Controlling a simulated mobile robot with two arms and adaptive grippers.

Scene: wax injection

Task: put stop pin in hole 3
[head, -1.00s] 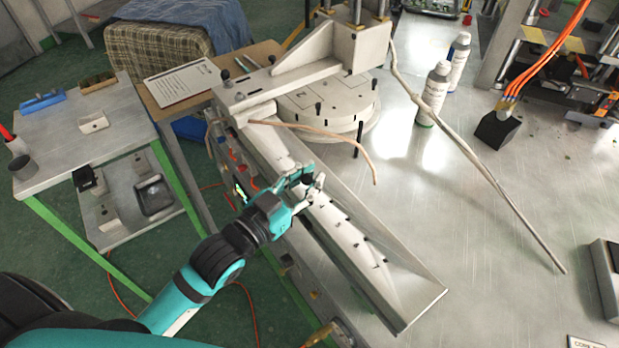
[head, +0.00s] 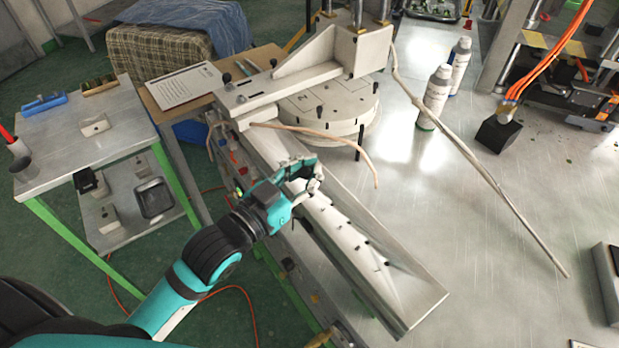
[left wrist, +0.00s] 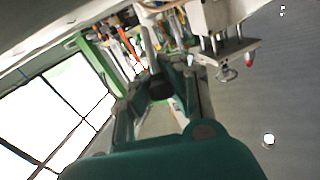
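My left gripper (head: 314,177) is over the upper part of a long white sloping bar (head: 330,222) in the head view. The bar carries several small dark marks or holes along its length; their numbers are too small to read, so I cannot tell which is hole 3. In the left wrist view, a black round-ended piece, seemingly the stop pin (left wrist: 161,88), sits between the teal fingers, which appear closed on it. Its lower end is hidden. In the head view the fingers mostly hide it, and the gripper looks raised above the bar. My right gripper is not in view.
The bar lies in a metal trough (head: 425,300). A round white disc (head: 335,112) and a clamp arm (head: 262,95) stand above it. A thin hose (head: 335,138) curves close to my gripper. Two bottles (head: 433,98) stand on the steel table (head: 490,250), with free room at right.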

